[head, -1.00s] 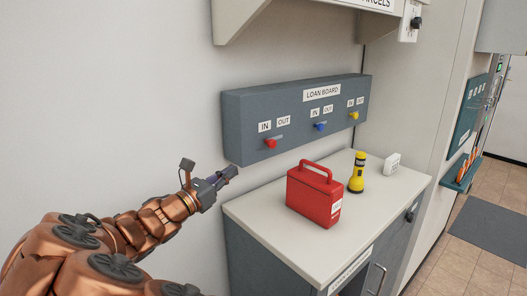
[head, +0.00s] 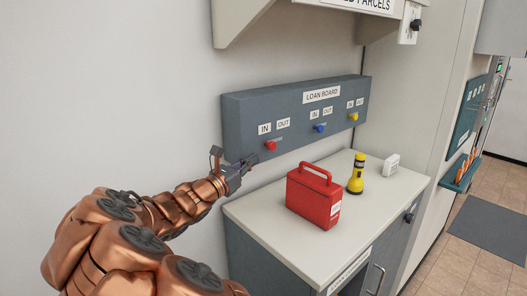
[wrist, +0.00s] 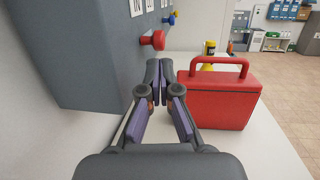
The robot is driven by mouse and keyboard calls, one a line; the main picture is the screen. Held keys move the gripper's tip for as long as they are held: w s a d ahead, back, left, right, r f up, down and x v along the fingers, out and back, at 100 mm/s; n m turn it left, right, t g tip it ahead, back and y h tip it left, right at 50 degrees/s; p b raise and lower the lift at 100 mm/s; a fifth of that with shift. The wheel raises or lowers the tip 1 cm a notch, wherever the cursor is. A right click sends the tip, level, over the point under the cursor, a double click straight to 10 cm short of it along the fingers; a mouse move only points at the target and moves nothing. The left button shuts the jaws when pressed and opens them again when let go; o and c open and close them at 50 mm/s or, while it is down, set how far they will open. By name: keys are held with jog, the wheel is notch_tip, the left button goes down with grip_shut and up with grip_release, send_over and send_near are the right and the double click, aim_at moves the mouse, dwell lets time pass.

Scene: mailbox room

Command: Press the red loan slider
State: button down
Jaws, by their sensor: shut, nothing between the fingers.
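The red loan slider (head: 271,146) is a red knob at the left end of the grey loan board (head: 240,118), below the IN and OUT labels. In the wrist view the red slider (wrist: 153,40) sticks out from the board face, beyond and slightly left of my fingertips. My gripper (head: 252,161) is shut and empty, just below and left of the red slider. In the wrist view my gripper (wrist: 160,68) points forward along the board, with its fingertips together. I see a gap between the fingertips and the slider.
A blue slider (head: 319,128) and a yellow slider (head: 353,116) sit farther right on the board. On the cabinet top (head: 262,218) stand a red box (head: 313,198), a yellow flashlight (head: 356,176) and a small white block (head: 390,163). In the wrist view the red box (wrist: 215,99) is right of my fingers.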

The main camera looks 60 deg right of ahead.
aim_at(269, 148)
jog(key=shift+s+d+r+p, duration=0.1)
jog(key=shift+d+r+p, duration=0.1)
jog(key=shift+d, duration=0.7)
jog(key=shift+s+d+r+p, duration=0.1)
jog(key=shift+s+d+p, duration=0.05)
jog(key=shift+d, duration=0.8)
jog(key=shift+s+d+r+p, duration=0.1)
jog(key=shift+d+r+p, duration=0.1)
jog(key=shift+d, duration=0.7)
